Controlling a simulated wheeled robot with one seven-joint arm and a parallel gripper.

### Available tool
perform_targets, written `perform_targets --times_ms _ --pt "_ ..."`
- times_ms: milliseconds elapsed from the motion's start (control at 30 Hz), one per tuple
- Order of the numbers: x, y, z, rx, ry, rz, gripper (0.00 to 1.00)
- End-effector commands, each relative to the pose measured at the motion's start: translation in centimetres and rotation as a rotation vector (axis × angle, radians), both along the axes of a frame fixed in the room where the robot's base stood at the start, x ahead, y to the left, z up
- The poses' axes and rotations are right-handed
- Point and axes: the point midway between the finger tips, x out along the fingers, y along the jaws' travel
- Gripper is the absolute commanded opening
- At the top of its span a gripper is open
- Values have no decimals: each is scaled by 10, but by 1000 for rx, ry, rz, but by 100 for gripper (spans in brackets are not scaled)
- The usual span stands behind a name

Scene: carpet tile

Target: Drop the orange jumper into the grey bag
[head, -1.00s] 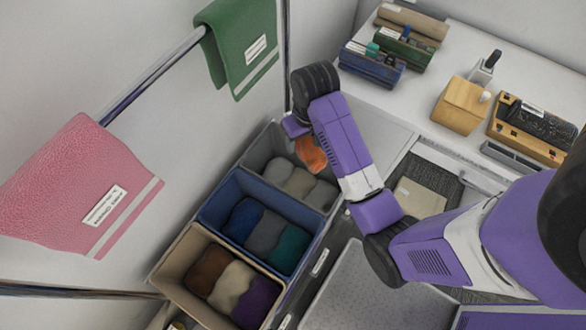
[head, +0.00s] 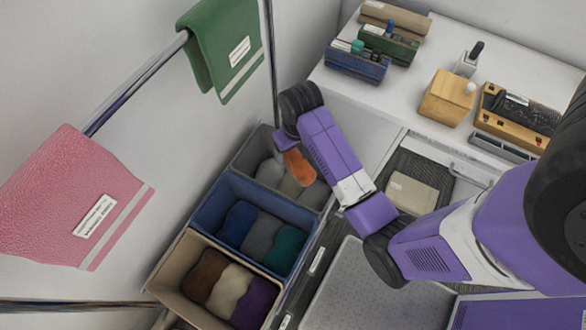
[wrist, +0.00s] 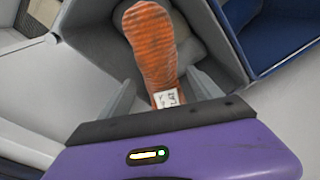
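The orange jumper (head: 298,167) is a long folded bundle with a white label at one end. In the head view it shows just below my gripper (head: 282,147), over the grey bag (head: 249,150). In the wrist view the jumper (wrist: 152,45) lies between and beyond my two grey fingers (wrist: 160,90), its label end towards me. The fingers are apart, with a gap on each side of the jumper. I cannot tell whether the jumper rests on the bag's contents or is still above them. My arm partly hides the bag's far right side.
Grey folded items lie in the grey bag. A blue bag (head: 205,210) and a beige bag (head: 172,270) stand in line with it, holding folded clothes. Green (head: 222,50) and pink (head: 75,195) cloths hang on rails at left. A white counter (head: 425,75) holds boxes.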

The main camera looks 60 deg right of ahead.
Motion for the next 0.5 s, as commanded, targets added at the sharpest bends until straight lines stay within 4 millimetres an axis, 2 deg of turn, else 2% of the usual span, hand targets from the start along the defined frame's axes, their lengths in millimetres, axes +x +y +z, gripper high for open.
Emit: perform_targets --times_ms 333,500 --pt "-1 0 0 1 2 0 85" --pt "-1 0 13 -1 -2 0 85"
